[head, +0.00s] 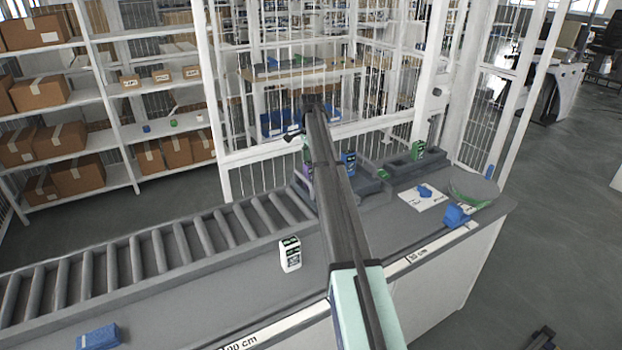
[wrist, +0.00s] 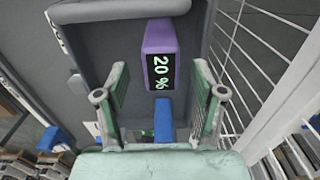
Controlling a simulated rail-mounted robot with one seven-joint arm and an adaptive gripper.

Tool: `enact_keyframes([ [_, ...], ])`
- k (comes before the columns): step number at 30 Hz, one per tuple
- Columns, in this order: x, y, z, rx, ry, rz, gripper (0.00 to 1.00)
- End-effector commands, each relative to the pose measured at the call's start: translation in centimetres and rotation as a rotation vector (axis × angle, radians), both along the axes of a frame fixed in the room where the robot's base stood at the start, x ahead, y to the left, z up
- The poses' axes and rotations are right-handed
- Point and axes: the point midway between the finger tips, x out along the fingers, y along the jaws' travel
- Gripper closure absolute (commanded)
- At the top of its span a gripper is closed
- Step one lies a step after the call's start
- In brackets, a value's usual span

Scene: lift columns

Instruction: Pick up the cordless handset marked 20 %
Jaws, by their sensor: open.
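The purple handset (wrist: 160,45) shows in the wrist view, with a black display reading "20 %". It rests in a dark grey tray or holder (wrist: 100,45). My gripper (wrist: 159,78) is open, with one finger on each side of the handset's lower end in the picture; I cannot tell how far above it the fingers are. A blue piece (wrist: 163,120) shows between the fingers, just below the display. In the head view only a sliver of purple (head: 307,171) shows beside my arm, which hides the rest and the gripper's fingers.
A blue handset (head: 349,161) and a green one (head: 418,149) stand in grey holders right of my arm. A white handset (head: 290,254) stands on the counter. Blue cloths (head: 456,216) and a glass bowl (head: 474,188) lie at right. White mesh fencing (wrist: 262,60) runs close to the gripper.

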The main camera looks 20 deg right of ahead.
Motion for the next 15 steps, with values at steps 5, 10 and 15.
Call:
enact_keyframes([
  [5, 0.0, -0.1, -1.9, 0.001, 0.002, 0.0, 0.31],
  [10, 0.0, -0.1, -4.0, 0.001, 0.001, 0.0, 0.31],
  [15, 0.1, -0.1, -4.4, 0.0, 0.0, 0.0, 0.31],
])
